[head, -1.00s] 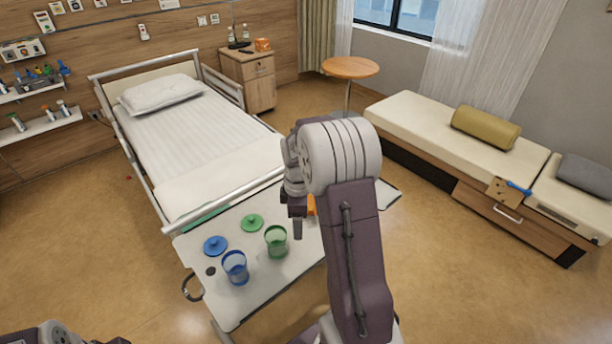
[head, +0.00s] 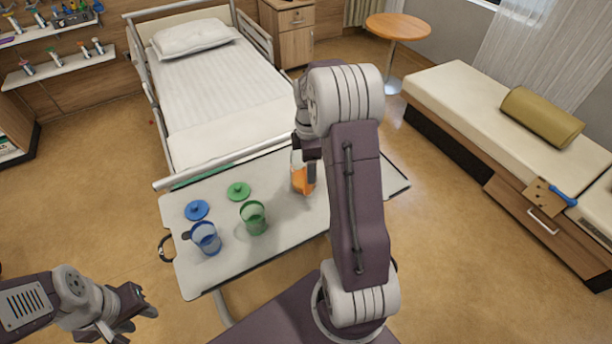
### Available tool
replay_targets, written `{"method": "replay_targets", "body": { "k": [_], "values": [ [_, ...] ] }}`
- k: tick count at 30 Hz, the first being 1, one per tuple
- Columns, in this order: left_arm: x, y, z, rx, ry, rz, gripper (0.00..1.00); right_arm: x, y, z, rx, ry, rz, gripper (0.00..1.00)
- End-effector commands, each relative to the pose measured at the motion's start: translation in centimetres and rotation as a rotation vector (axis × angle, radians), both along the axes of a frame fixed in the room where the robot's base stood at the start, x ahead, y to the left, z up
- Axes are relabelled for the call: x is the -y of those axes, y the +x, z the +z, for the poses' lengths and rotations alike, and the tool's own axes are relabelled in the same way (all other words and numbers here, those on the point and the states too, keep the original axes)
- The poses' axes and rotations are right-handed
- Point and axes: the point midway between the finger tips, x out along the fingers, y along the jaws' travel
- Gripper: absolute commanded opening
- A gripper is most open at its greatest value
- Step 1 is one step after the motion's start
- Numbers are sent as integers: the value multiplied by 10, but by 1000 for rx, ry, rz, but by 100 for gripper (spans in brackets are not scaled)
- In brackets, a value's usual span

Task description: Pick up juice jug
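The juice jug (head: 301,184) is a clear vessel with orange juice, standing on the white overbed table (head: 285,225) near its far edge. My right arm hides part of it. My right gripper (head: 309,150) is at the jug's upper right side and overlaps it in the picture. I cannot tell whether it touches the jug, or whether its fingers are open or shut. My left gripper (head: 138,310) hangs at the lower left, off the table. It looks open and empty, far from the jug.
A blue cup (head: 206,239) and a green cup (head: 253,218) stand left of the jug. A blue lid (head: 197,210) and a green lid (head: 238,191) lie behind them. The bed (head: 215,100) is beyond the table. A bench (head: 470,105) stands at the right.

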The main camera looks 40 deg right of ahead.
Motion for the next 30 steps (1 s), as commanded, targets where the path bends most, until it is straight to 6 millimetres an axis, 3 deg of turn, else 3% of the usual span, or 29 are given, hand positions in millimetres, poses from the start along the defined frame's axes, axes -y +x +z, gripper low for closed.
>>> {"method": "replay_targets", "body": {
  "k": [6, 12, 19, 25, 30],
  "values": [
    [0, 0, -2, 0, 0, 0, 36, 0, 0, -5, -2, 1, 0, 65],
    [0, 0, -2, 0, 0, 0, 36, -1, -1, -35, -3, 1, 0, 65],
    [0, 0, -1, 0, 0, 0, 36, -2, -1, -48, -3, 1, 0, 65],
    [0, 0, 0, 0, 0, 0, 36, -6, -3, -84, -3, 1, -1, 65],
    [0, 0, 0, 0, 0, 0, 36, -6, -2, -93, 0, 0, -1, 65]
  ]
}}
